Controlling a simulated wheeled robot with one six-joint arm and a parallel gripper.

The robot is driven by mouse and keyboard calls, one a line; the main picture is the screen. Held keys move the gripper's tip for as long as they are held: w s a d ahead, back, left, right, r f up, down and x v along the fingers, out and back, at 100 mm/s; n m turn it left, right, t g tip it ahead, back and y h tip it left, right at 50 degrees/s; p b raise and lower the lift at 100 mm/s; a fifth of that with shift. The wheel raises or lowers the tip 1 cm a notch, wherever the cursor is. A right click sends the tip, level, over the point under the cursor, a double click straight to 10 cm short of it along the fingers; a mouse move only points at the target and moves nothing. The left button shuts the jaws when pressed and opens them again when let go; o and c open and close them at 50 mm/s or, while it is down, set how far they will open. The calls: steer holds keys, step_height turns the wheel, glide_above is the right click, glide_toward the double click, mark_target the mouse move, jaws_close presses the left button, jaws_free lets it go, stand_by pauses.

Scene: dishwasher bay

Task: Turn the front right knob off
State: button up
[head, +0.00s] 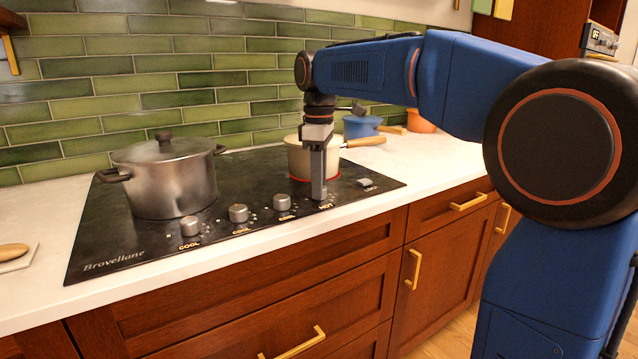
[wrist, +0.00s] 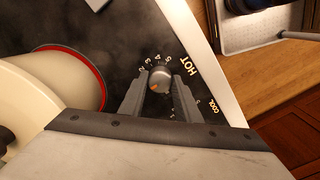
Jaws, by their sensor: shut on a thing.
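The gripped knob (wrist: 159,79) is round and silver, with an orange mark on its face. It has printed numbers around it and a "HOT" label beside it. My gripper (head: 319,192) points down at the right end of the knob row and hides this knob in the head view. In the wrist view, the fingers of my gripper (wrist: 158,92) stand on both sides of the knob, shut on it. A cream pan (head: 303,158) sits just behind my gripper on a red glowing ring (head: 330,178).
Other silver knobs, left (head: 190,226), middle (head: 238,213) and right (head: 283,202), have "COOL" labels. A lidded steel pot (head: 165,180) stands on the cooktop's left. A "LOCK" switch (head: 365,182) is right of my gripper. A blue pot (head: 362,126) and an orange pot (head: 421,121) stand behind.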

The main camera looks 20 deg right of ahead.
steer(key=o, duration=1)
steer(key=shift+o, duration=0.2)
step_height(320, 180, up, 17)
steer(key=shift+r, duration=0.2)
steer(key=s+d+f+m+t, duration=0.1)
steer(key=s+d+f+m, duration=0.2)
steer(key=s+f, duration=0.7)
steer(key=s+d+f+m+t, duration=0.2)
steer(key=s+f+m, duration=0.3)
steer(key=s+f, duration=0.5)
steer(key=s+d+f+m+t, duration=0.1)
steer(key=s+d+f+m, duration=0.3)
steer(key=s+f, duration=0.6)
step_height(320, 180, down, 7)
steer(key=shift+s+d+f+m+t, duration=0.15)
steer(key=shift+s+d+m+t, duration=0.15)
steer(key=shift+d+m+t, duration=0.15)
